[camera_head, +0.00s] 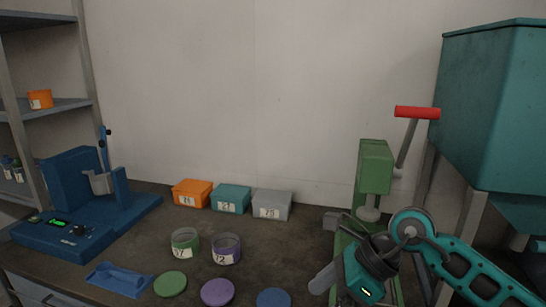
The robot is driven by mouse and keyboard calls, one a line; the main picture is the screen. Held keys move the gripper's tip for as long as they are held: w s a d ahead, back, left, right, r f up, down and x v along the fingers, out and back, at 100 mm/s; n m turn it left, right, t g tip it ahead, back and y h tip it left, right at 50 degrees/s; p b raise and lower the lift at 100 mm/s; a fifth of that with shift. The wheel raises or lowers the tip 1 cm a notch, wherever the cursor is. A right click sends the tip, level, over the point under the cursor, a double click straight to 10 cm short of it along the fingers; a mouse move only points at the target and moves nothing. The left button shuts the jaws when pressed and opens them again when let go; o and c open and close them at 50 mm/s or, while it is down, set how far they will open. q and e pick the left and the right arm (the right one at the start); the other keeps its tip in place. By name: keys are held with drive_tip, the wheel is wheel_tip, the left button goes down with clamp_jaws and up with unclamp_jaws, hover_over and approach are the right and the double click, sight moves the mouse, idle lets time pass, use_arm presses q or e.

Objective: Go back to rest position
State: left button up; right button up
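My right arm, teal and black, comes in from the lower right. Its wrist and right gripper (323,279) are in front of the green press, over the right part of the bench. One grey finger shows, pointing left; the other cannot be made out, so its opening is unclear. I see nothing held in it. My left arm and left gripper are not in view.
The green lever press (375,167) with a red handle stands close behind my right arm. A teal hopper (495,105) hangs at right. A blue machine (75,205) stands left. Boxes (192,193), two jars (226,249) and round lids (217,292) occupy the dark bench (290,240).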

drive_tip(key=s+a+r+m+y, duration=0.2)
drive_tip(key=s+a+r+y, duration=0.1)
drive_tip(key=a+r+y, duration=0.3)
wheel_tip(320, 180, up, 9)
drive_tip(key=w+m+t+y, duration=0.2)
drive_tip(key=m+t+y, duration=0.4)
drive_tip(key=m+t, duration=0.6)
drive_tip(key=w+d+f+m+t+h, duration=0.1)
drive_tip(key=d+f+m+t+h, duration=0.2)
drive_tip(key=d+f+m+h, duration=0.7)
drive_tip(key=w+d+r+m+t+h, duration=0.15)
drive_tip(key=d+m+t+h, duration=0.5)
drive_tip(key=m, duration=0.95)
drive_tip(key=s+d+f+m+g+h, duration=0.2)
drive_tip(key=s+f+m+g+h, duration=0.3)
drive_tip(key=f+g, duration=0.35)
drive_tip(key=s+f+m+g+y, duration=0.1)
drive_tip(key=s+f+m+g, duration=0.1)
drive_tip(key=s+f+g, duration=0.55)
drive_tip(key=s+f+m+g+y, duration=0.15)
drive_tip(key=s+f, duration=0.35)
drive_tip(key=s, duration=0.5)
drive_tip(key=w+a+f+t+y, duration=0.1)
drive_tip(key=w+a+f+t, duration=0.1)
drive_tip(key=w+f+t, duration=0.4)
drive_tip(key=shift+w+a+f+t, duration=0.4)
drive_tip(key=shift+w+f, duration=0.35)
drive_tip(key=shift+f, duration=0.55)
